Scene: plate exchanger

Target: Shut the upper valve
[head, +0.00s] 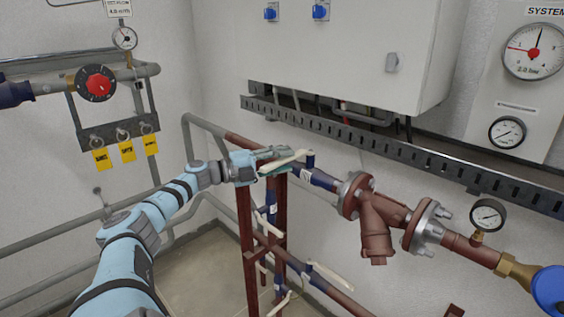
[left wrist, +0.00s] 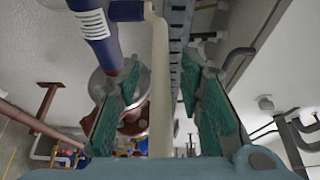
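The upper valve has a long cream lever (head: 286,163) on a short blue stem (head: 310,160), above the blue section of the upper pipe. In the head view the lever points left from the stem, at an angle to the pipe. My left gripper (head: 272,156) is at the lever's free end. In the left wrist view the lever (left wrist: 159,90) runs between the two green-padded fingers of the left gripper (left wrist: 160,105), with a gap on both sides. The fingers are open. They partly hide the lever in the head view. My right gripper is out of view.
Lower valves with similar cream levers (head: 330,273) sit below, by a dark red stand (head: 246,225). A rusty strainer (head: 378,222) is right of the upper valve. A perforated cable tray (head: 400,155) and white cabinet (head: 345,60) are above.

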